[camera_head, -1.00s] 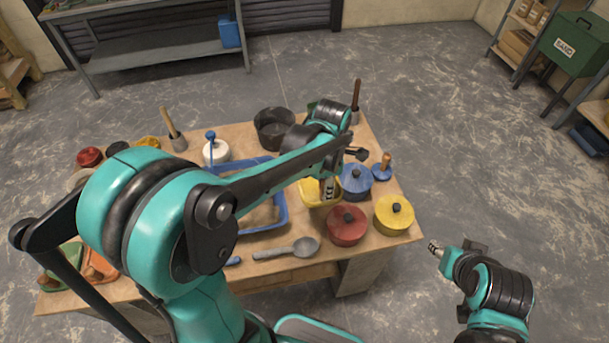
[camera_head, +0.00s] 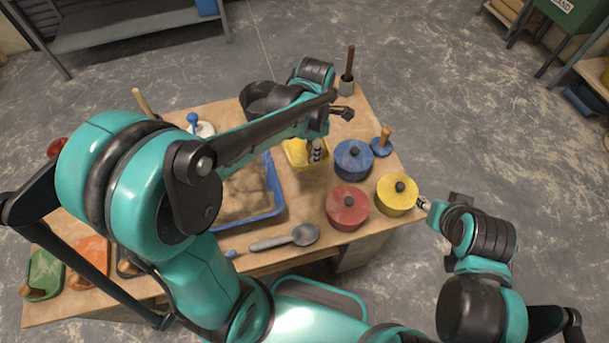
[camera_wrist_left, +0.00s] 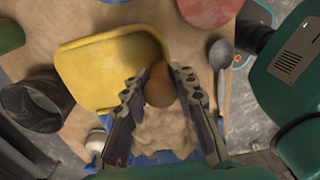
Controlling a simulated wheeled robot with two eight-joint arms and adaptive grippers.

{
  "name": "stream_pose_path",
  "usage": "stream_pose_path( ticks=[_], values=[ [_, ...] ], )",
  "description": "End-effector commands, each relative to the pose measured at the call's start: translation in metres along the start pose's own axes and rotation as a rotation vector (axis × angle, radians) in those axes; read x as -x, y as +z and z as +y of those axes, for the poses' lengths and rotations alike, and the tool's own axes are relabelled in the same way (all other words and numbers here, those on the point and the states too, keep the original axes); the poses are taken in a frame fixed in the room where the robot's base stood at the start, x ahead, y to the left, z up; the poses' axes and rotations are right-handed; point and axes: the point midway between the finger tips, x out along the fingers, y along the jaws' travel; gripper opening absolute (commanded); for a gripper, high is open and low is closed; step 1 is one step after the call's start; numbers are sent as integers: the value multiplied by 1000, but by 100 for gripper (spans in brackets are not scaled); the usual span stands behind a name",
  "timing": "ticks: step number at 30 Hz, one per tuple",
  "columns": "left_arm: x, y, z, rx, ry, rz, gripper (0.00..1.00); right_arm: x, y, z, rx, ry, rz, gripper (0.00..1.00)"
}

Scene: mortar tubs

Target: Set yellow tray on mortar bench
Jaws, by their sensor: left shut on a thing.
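The yellow tray (camera_head: 296,150) is at my left gripper (camera_head: 316,152), over the bench, left of the blue pot. In the left wrist view the yellow tray (camera_wrist_left: 100,72) lies just beyond the fingers. My left gripper (camera_wrist_left: 158,88) is shut on its rounded brown handle (camera_wrist_left: 159,84). I cannot tell whether the tray touches the bench or hangs a little above it. The wooden mortar bench (camera_head: 290,198) lies below, partly hidden by my left arm. My right gripper (camera_head: 424,203) is beside the yellow pot at the bench's right edge; its finger opening is unclear.
A blue pot (camera_head: 353,162), red pot (camera_head: 347,213) and yellow pot (camera_head: 391,205) stand on the right side. A blue tub of sand (camera_head: 278,202) and a grey scoop (camera_head: 305,235) are left of them. A black bucket (camera_head: 256,98) stands behind. Bare wood shows around the scoop.

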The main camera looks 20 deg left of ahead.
Motion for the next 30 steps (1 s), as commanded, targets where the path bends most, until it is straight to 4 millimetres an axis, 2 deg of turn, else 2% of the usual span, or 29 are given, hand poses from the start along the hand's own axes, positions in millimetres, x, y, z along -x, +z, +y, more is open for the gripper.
stream_pose_path(
  ticks=[1,3,12,16,22,30],
  values=[
    [-13,0,1,0,1,0,0,-11,8,0,0,0,0,40],
    [-24,0,1,0,1,0,0,-20,14,0,0,0,0,40],
    [-64,0,2,0,1,0,0,-52,37,0,0,0,0,40],
    [-79,0,2,0,0,0,0,-59,42,0,0,0,0,40],
    [-117,0,2,0,0,0,0,-72,51,0,0,0,0,40],
    [-142,0,3,0,0,0,0,-79,56,0,0,0,0,40]
  ],
)
